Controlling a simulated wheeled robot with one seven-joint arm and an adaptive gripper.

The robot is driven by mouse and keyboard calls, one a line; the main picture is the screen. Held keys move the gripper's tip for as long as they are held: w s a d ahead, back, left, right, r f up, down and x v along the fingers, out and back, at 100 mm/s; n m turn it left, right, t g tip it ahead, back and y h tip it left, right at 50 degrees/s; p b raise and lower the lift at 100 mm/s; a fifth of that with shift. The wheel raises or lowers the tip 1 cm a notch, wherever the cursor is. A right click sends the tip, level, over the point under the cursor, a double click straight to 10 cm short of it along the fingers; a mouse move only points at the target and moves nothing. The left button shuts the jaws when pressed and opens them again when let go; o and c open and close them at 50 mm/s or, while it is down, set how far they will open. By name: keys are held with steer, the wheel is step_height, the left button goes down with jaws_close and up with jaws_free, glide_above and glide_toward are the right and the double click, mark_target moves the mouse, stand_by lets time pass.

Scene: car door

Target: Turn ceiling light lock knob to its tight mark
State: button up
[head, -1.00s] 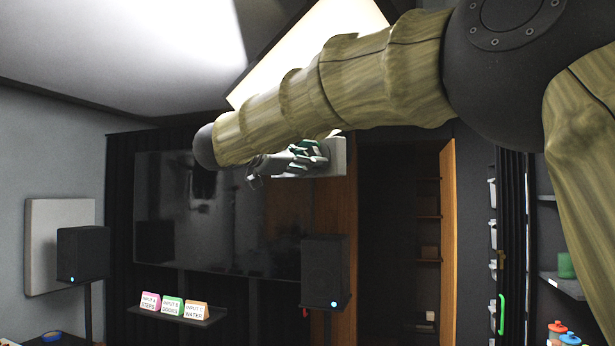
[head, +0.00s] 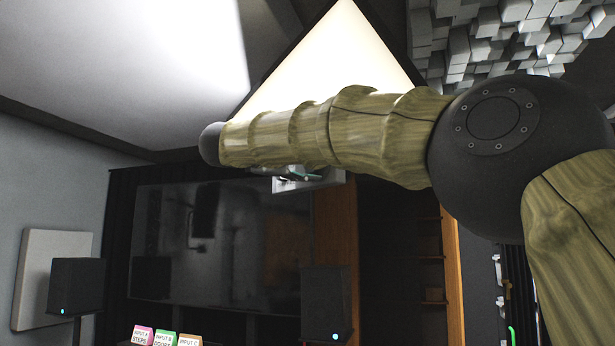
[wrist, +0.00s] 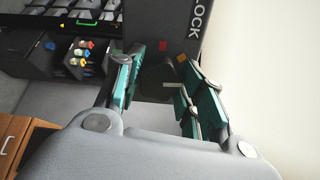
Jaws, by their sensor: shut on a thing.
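In the wrist view, the lock knob (wrist: 152,80) is dark and has a pale pointer line that lies roughly level, towards picture right. It sits on a dark housing (wrist: 140,32) lettered "LOCK", with a red mark (wrist: 166,46) and an orange mark (wrist: 181,58) beyond the knob. My gripper (wrist: 163,75) has teal-padded fingers on either side of the knob and is shut on it. In the head view, the bright ceiling light (head: 335,55) is above my arm. My gripper (head: 292,176) is mostly hidden behind the arm there, and the knob cannot be seen.
In the head view, a large dark screen (head: 200,240) hangs on the far wall, with speakers (head: 326,300) in front of it. Grey foam blocks (head: 470,40) cover the upper right ceiling.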

steer(key=shift+m+b, duration=0.35)
steer(key=shift+m, duration=0.25)
steer(key=o, duration=1)
steer(key=v, duration=1.2)
